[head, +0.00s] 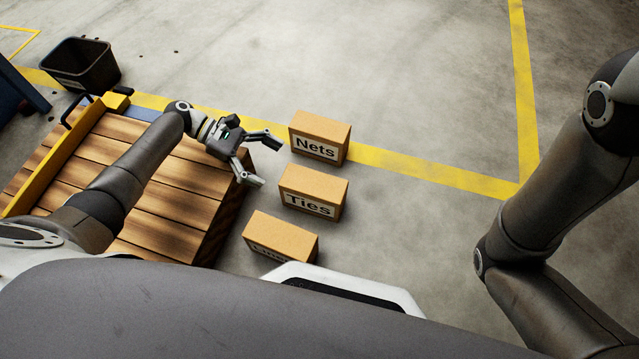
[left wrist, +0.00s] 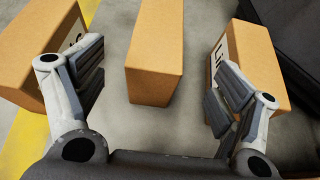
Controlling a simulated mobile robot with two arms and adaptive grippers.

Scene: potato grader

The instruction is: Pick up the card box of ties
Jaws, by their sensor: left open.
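The card box of ties (head: 312,187) is a brown cardboard box with a white "Ties" label. It stands in the middle of a row of three boxes, right of the wooden platform in the head view. In the left wrist view the plain ties box (left wrist: 154,55) lies ahead, centred between my fingers, with gaps on both sides. My left gripper (head: 269,161) is open and empty, just left of the ties and nets boxes in the head view; its fingers (left wrist: 158,85) spread wide. My right gripper is out of view.
The "Nets" box (head: 320,133) stands behind the ties box, and a third box (head: 281,237) with a partly hidden label in front. The slatted wooden platform (head: 180,190) is at left, a black bin (head: 82,66) at back left. Floor beyond the boxes is clear.

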